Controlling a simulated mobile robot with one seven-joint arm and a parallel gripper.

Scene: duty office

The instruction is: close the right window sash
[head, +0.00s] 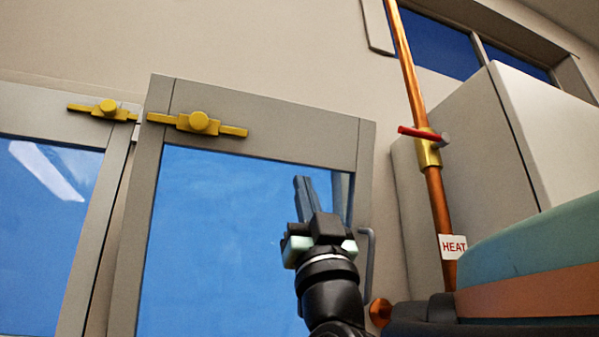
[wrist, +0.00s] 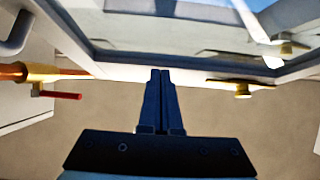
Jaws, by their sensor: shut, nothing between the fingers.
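The right window sash (head: 262,122) has a grey frame, a blue pane and a yellow latch (head: 198,123) at its top left. It appears to stand at an angle to the left sash; I cannot tell how far it is open. A grey bar handle (head: 369,262) is at its lower right edge; a grey handle also shows in the wrist view (wrist: 16,36). My gripper (head: 302,179) is shut and empty, pointing up in front of the pane's right part. In the wrist view, its fingertips (wrist: 160,72) lie near the frame's edge; contact is unclear.
The left sash (head: 118,185) with its yellow latch (head: 104,110) is at the left. A copper pipe (head: 437,205) with a red valve lever (head: 420,133) and a HEAT label stands right of the sash. A grey cabinet (head: 490,140) and teal cushion-like thing (head: 535,240) crowd the right.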

